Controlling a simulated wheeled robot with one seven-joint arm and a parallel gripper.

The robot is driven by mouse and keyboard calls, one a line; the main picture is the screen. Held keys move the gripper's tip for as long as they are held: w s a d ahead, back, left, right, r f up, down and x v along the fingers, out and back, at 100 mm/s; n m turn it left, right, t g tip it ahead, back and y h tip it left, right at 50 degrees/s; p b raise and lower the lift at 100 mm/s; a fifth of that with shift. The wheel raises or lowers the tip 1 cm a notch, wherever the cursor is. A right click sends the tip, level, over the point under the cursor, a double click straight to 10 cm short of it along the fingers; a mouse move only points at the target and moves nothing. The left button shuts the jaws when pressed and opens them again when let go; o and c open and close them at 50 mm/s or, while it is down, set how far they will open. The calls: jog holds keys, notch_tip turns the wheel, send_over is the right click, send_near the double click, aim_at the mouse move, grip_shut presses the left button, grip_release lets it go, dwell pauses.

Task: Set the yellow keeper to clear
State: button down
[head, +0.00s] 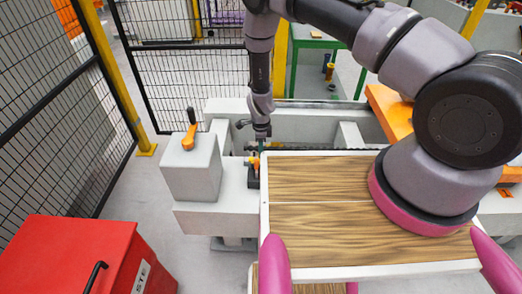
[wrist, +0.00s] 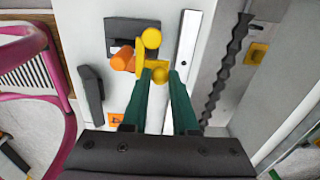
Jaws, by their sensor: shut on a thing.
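The yellow keeper (wrist: 141,60) shows in the wrist view as a flat yellow piece with a round knob at its far end and another at its near end. It sits against a dark plate (wrist: 122,30) on a pale surface, with an orange cylinder (wrist: 123,59) just left of it. My gripper (wrist: 161,73) has its two green fingers on either side of the near yellow knob and is shut on it. In the head view my gripper (head: 262,147) points down at the left edge of the wooden top; the keeper is small and hard to make out there.
A grey block with an orange-and-black handle (head: 189,135) stands left of my gripper. The wood-topped surface (head: 320,185) lies to the right. A red bin (head: 75,255) is at front left. Mesh fencing (head: 55,100) stands left. In the wrist view, a dark handle (wrist: 91,92) lies left of the fingers.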

jog(key=w+a+n, duration=0.2)
jog(key=a+n, duration=0.4)
jog(key=n, duration=1.3)
jog(key=shift+w+n, duration=0.25)
jog(key=shift+n, duration=0.05)
dwell(0.5)
jog(key=c, duration=0.7)
grip_release()
jog(key=shift+r, duration=0.1)
